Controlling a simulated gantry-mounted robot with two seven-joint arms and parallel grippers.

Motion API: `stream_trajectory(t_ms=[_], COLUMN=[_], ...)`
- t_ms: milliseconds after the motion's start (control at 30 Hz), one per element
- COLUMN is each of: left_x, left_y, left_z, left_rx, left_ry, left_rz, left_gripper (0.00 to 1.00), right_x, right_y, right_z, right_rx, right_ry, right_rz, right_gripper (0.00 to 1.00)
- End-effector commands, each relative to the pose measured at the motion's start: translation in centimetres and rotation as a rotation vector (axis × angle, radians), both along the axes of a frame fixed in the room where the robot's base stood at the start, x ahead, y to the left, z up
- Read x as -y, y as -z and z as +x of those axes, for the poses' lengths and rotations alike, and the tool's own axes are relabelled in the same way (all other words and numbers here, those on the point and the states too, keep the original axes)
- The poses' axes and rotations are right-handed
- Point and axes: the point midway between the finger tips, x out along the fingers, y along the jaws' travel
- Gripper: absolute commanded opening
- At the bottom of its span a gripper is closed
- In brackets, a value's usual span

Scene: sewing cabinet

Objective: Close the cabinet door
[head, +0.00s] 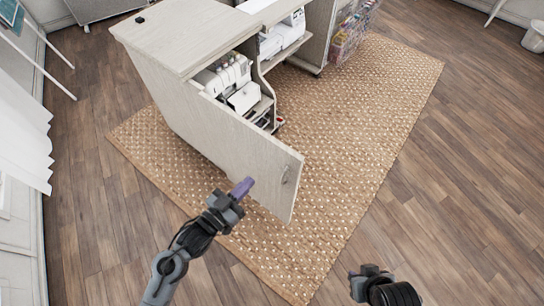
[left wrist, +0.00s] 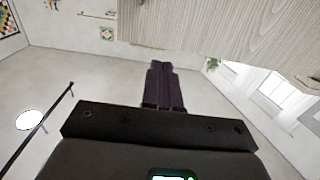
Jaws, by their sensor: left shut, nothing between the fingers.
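The cabinet door (head: 262,160) is a pale wood-grain panel standing open, swung out toward me from the sewing cabinet (head: 165,95). Its handle (head: 285,175) is near the free edge. My left gripper (head: 243,187) is shut and empty, with its purple fingers close to the outer face of the door; I cannot tell whether they touch it. In the left wrist view the shut fingers (left wrist: 163,85) show below a wood-grain panel (left wrist: 235,30). My right gripper (head: 360,272) is at the lower right, away from the door, and its fingers are hardly visible.
A sewing machine (head: 222,75) and shelves show inside the cabinet. A rack of coloured items (head: 350,30) stands behind. A woven rug (head: 345,130) lies under the cabinet and door. The wooden floor (head: 470,170) on the right is clear.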

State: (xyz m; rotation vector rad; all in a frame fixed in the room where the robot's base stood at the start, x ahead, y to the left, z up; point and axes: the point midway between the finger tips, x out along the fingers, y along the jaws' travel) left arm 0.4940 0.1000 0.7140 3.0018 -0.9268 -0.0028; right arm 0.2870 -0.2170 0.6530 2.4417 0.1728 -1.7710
Motion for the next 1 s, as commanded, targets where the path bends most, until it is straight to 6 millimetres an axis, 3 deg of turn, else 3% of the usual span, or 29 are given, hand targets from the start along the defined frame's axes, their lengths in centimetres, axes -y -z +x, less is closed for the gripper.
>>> stream_trajectory(t_ms=[500, 733, 1000], left_x=[5.1, 6.3, 6.6], left_y=[0.3, 0.1, 0.0], left_z=[7.5, 9.2, 9.7], left_rx=[0.003, 0.002, 0.001], left_ry=[0.000, -0.001, -0.001], left_rz=[-0.002, 0.000, 0.001], left_gripper=[0.00, 0.00, 0.00], right_x=[0.2, 0.2, 0.1], right_y=[4.5, 5.4, 5.5], right_z=[-0.2, -0.2, -0.2], right_rx=[-0.006, -0.006, -0.005], right_ry=[-0.006, -0.005, -0.002], right_rz=[-0.009, -0.008, -0.003], right_gripper=[0.22, 0.22, 0.22])
